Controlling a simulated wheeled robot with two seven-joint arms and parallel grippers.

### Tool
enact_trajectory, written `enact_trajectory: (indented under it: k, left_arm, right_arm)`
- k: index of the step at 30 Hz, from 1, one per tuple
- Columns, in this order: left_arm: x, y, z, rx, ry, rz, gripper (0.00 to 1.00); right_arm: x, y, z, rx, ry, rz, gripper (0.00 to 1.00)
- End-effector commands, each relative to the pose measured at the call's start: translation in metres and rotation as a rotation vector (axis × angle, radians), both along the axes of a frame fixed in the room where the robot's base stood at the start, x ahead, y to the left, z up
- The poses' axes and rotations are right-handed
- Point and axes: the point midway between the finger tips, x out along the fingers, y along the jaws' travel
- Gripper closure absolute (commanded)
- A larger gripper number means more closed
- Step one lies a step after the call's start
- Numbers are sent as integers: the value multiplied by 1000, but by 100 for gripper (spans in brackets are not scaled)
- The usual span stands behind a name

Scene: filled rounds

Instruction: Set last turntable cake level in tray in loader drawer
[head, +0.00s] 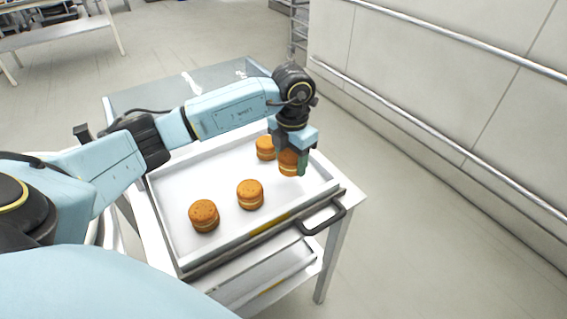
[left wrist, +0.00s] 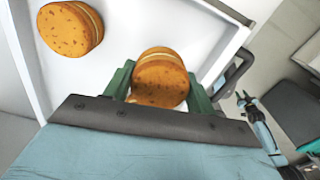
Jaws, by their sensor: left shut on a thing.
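My left gripper (head: 293,168) is shut on an orange-brown sandwich cake (head: 288,163) at the right end of the white tray (head: 228,232). The held cake (left wrist: 160,78) sits between the green fingers in the left wrist view. Whether it touches the tray floor I cannot tell. Three other cakes are in the tray: one at the front left (head: 204,215), one in the middle (head: 250,194) and one at the back (head: 265,148), beside the gripper. The tray lies in the drawer, which has a dark handle (head: 322,218).
A pale wall with metal rails (head: 430,120) runs along the right. A lower shelf (head: 268,278) shows under the drawer. A white table (head: 60,35) stands far off at the back left. The tray's back left floor is partly hidden by my arm.

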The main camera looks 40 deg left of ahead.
Motion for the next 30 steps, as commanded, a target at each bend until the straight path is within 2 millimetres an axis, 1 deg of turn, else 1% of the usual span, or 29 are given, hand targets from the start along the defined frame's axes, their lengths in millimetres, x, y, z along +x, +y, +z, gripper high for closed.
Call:
enact_trajectory:
  k: [5,9,11,18,22,23,27,30]
  left_arm:
    - [0,0,-14,0,1,-2,54]
    - [0,0,-35,-1,2,-1,54]
    - [0,0,-41,0,0,-2,54]
    - [0,0,-42,0,-2,-3,54]
    - [0,0,-46,1,-2,-3,54]
    - [0,0,-45,1,-1,-3,42]
    - [0,0,-45,0,-1,-3,23]
    - [0,0,-45,0,-1,-3,23]
  right_arm:
    - [-1,-4,-2,-5,2,2,64]
    - [-1,-7,-4,-9,3,3,64]
    - [-1,-9,-4,-12,4,4,64]
    - [-1,-13,-4,-18,3,5,64]
    - [-1,-14,-7,-18,3,5,64]
    - [-1,-14,-6,-19,3,5,64]
    - [0,-14,-6,-18,2,5,64]
    - [0,-14,-6,-18,2,5,64]
